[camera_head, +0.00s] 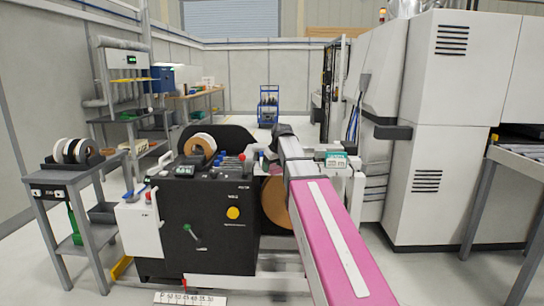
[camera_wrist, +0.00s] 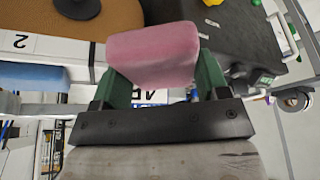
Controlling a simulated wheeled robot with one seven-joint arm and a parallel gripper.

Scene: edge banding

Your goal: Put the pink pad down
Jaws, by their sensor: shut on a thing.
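The pink pad (camera_wrist: 150,50) is a small block with rounded edges in the wrist view. My gripper (camera_wrist: 157,82) is shut on it, with one green finger at each side of the pad. The pad is held out beyond the fingertips, in front of the dark machine. Whether it touches any surface below cannot be told. In the head view my arm reaches over the right end of the black machine (camera_head: 205,230), and the gripper is largely hidden behind it.
A brown disc (camera_wrist: 60,18) lies beside the pad in the wrist view; it also shows under my arm in the head view (camera_head: 276,203). A side table (camera_head: 52,177) with tape rolls (camera_head: 74,151) stands left. A large white machine (camera_head: 432,170) stands close right.

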